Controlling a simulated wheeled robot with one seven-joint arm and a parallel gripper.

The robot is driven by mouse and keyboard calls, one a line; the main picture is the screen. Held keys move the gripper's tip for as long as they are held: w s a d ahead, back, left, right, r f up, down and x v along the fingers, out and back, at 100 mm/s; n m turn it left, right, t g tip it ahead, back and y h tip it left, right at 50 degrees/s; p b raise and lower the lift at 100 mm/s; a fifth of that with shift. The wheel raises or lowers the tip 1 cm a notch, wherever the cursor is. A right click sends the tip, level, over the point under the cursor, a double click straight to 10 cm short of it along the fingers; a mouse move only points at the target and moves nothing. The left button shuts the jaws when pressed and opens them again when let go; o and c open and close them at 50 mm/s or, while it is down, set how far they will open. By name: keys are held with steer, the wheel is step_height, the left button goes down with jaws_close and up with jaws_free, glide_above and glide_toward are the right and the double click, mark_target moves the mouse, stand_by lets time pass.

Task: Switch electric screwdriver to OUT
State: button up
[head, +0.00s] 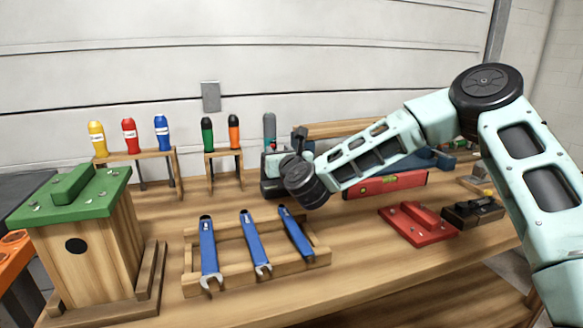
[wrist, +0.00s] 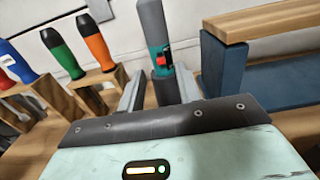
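The electric screwdriver (wrist: 153,30) stands upright in the wrist view, with a grey top, a teal body and a small red switch (wrist: 161,61) on its near side. Its grey upper end (head: 269,130) also shows in the head view; its lower part is hidden behind my arm and gripper. My gripper (wrist: 158,84) is open, with one finger on each side of the screwdriver's lower part in the picture. I cannot tell whether the fingers touch it. Any marking at the switch is too small to read.
Green (head: 207,134) and orange (head: 234,131) handled screwdrivers stand in a wooden rack (head: 224,154) to the left. A wooden bar on blue supports (wrist: 213,65) is close on the right. A red level (head: 388,184) and blue wrenches (head: 252,240) are on the bench.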

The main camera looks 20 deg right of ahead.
steer(key=s, duration=1.2)
steer(key=shift+s, duration=0.2)
